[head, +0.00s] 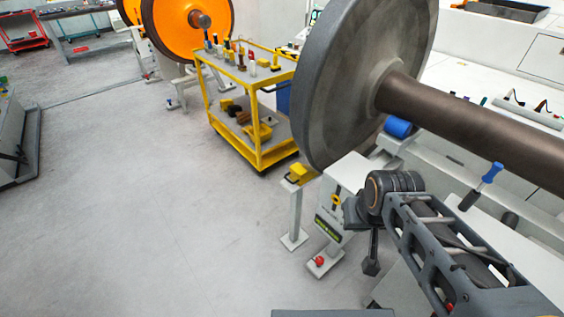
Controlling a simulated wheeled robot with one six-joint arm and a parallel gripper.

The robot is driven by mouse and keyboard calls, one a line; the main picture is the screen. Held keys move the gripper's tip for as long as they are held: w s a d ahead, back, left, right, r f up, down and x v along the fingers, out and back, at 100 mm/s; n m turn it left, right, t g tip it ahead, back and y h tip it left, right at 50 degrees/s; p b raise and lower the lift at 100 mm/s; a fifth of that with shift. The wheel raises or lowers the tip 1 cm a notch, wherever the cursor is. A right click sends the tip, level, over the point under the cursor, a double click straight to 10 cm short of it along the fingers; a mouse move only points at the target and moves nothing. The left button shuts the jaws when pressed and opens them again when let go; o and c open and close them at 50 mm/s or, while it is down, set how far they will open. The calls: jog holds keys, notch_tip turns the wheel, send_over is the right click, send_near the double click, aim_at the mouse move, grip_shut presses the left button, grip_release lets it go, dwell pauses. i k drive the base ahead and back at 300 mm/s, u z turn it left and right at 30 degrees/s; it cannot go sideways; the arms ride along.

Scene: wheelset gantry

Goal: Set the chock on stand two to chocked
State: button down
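A yellow block (299,174), which looks like a chock, sits on top of a thin white post close to the lower rim of a large grey wheel (330,90). A white stand (328,225) beside it carries a dark label strip and a black-and-yellow marking, but the label is too small to read. I cannot tell whether this is stand two, or whether the block touches the wheel. My gripper (371,266) hangs downward in front and to the right of the white stand, apart from the block. Its fingers are too small and dark to tell open from shut.
A brown axle (470,125) runs right from the wheel. A red knob (319,260) is at the white stand's foot. A yellow cart (262,158) with tools stands behind. An orange wheel (190,28) is farther back.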

aim_at(300, 174)
jog(key=u, duration=0.7)
jog(key=i, duration=0.9)
jog(key=u, duration=0.8)
